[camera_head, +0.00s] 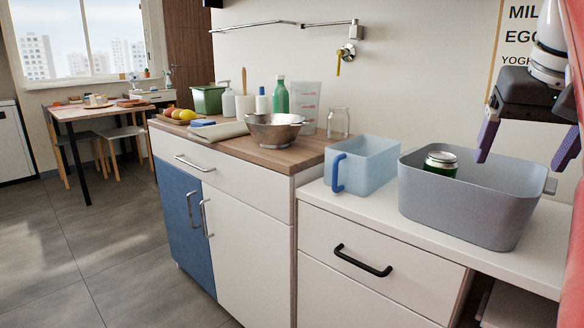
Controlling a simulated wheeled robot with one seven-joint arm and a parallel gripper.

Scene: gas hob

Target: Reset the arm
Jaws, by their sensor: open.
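My gripper (522,158) is at the right edge of the head view, above the grey bin. Its two purple fingers point down and stand wide apart, with nothing between them. The white and black wrist above it is partly cut by a blurred red shape.
A blue clear container (370,165) with a blue handle stands left of the bin on the white counter. A metal colander (273,129), a glass jar (339,122) and a green bottle (280,97) stand on the wooden counter. The floor at left is clear.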

